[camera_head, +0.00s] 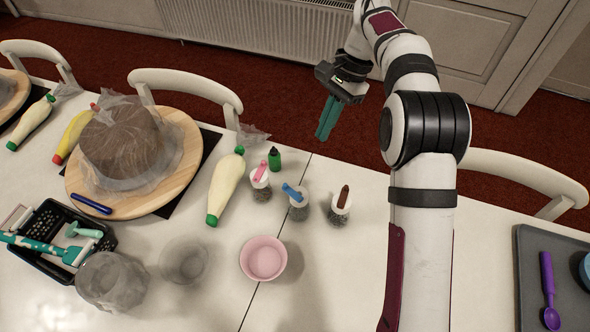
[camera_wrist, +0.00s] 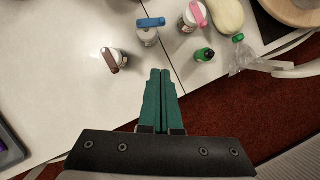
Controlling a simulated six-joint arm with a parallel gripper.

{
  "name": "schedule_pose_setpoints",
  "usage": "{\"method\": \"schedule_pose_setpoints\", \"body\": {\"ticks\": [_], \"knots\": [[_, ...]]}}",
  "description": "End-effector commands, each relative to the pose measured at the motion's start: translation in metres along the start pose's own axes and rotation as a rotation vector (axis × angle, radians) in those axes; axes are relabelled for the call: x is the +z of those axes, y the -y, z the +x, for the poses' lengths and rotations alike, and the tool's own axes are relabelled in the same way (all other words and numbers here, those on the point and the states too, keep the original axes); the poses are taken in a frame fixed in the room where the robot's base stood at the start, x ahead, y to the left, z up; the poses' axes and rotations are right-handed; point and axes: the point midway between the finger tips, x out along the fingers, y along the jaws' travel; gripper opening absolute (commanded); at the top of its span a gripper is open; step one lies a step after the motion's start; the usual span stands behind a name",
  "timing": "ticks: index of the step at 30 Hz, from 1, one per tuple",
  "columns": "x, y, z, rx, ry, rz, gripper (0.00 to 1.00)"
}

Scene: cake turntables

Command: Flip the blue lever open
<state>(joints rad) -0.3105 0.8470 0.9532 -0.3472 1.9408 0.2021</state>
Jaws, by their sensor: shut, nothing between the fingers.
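The blue lever (camera_head: 292,192) lies across the white lid of a small clear jar (camera_head: 299,212) with dark contents. This jar stands in the middle of a row of three, between a pink-levered jar (camera_head: 260,179) and a brown-levered jar (camera_head: 340,206). In the wrist view the blue lever (camera_wrist: 150,22) is near the top. My gripper (camera_head: 325,132) has green fingers and hangs behind the row, near the table's far edge, apart from the jars. In the wrist view its fingers (camera_wrist: 160,75) are together, with nothing between them.
A pink bowl (camera_head: 263,258) sits in front. A cake (camera_head: 123,145) under clear wrap is on a wooden turntable at left. Chairs line the far edge.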

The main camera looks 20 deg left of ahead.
Motion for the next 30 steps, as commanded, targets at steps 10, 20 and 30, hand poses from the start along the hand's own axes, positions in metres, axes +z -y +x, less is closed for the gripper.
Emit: {"method": "schedule_pose_setpoints", "body": {"ticks": [10,20,30], "knots": [[0.002,0.000,0.032,0.005,0.003,-0.003,0.00],[0.001,-0.001,0.104,0.005,0.001,-0.004,0.00],[0.037,0.000,0.115,0.003,0.000,-0.004,0.00]]}}
